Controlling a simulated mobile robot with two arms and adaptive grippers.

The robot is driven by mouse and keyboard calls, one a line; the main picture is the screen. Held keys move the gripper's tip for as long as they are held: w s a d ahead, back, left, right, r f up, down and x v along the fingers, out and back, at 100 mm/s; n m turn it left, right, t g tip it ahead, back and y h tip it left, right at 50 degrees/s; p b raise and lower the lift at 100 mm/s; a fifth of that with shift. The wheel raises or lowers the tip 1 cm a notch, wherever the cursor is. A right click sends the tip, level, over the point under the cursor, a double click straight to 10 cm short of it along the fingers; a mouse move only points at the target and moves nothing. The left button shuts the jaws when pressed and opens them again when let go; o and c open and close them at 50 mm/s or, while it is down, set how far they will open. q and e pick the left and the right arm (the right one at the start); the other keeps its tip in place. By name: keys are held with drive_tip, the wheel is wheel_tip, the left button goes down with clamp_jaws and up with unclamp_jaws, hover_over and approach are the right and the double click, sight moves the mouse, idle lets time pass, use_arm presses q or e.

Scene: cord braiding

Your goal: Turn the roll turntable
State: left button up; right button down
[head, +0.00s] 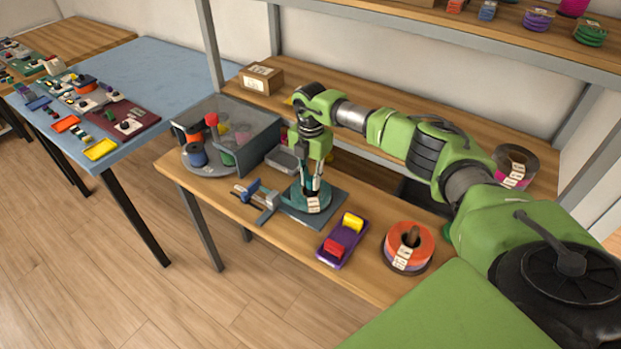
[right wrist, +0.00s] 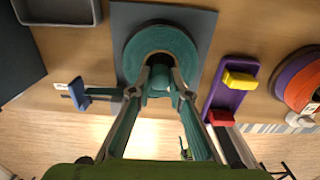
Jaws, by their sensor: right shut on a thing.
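A round grey turntable (head: 208,170) carries coloured rolls at the left of the workbench, partly inside a dark see-through housing (head: 245,130). A blue roll (head: 195,155) sits on its open front part. My right gripper (head: 311,192) points down, right of the turntable and apart from it. It is shut on a teal roll (head: 313,202), with its fingertips at the roll's centre in the right wrist view (right wrist: 160,72). The teal roll, also in that view (right wrist: 133,58), is over a dark grey plate (right wrist: 205,30). Whether it touches the plate is unclear. My left gripper is not in view.
A blue-handled clamp (head: 265,205) is at the bench's front edge. A purple holder (head: 342,243) with yellow and red pieces and an orange-purple roll (head: 409,246) lie to the right. A grey tray (head: 283,160) and a cardboard box (head: 261,78) stand behind.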

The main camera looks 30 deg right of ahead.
drive_tip(key=c, duration=1.9)
unclamp_jaws()
drive_tip(key=shift+w+d+r, duration=0.1)
drive_tip(key=shift+w+r, duration=0.05)
wheel_tip(320, 180, up, 12)
drive_tip(key=shift+f, duration=0.1)
